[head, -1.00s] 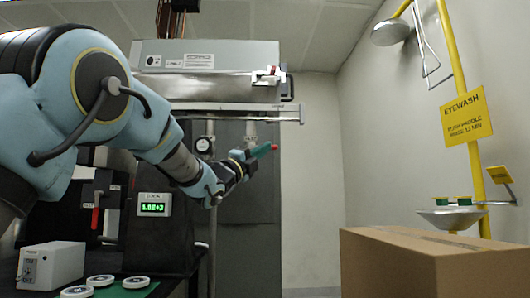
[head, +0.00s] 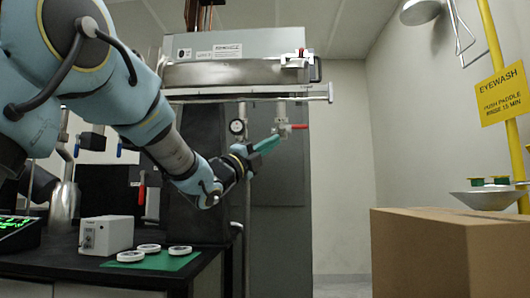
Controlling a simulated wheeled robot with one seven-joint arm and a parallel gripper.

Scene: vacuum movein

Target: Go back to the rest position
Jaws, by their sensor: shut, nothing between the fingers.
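My gripper (head: 265,145) is at the end of my blue arm in the middle of the head view. Its teal fingers are shut and hold nothing. They point right and slightly up, in mid-air. In the picture they lie in front of the grey cabinet, close to a red valve handle (head: 299,127). I cannot tell from this view whether they touch the valve.
A black bench (head: 75,265) at the left carries a white box (head: 106,235) and white discs on a green mat (head: 185,262). A cardboard box (head: 450,255) stands at right, before an eyewash bowl (head: 490,200). Floor shows between them.

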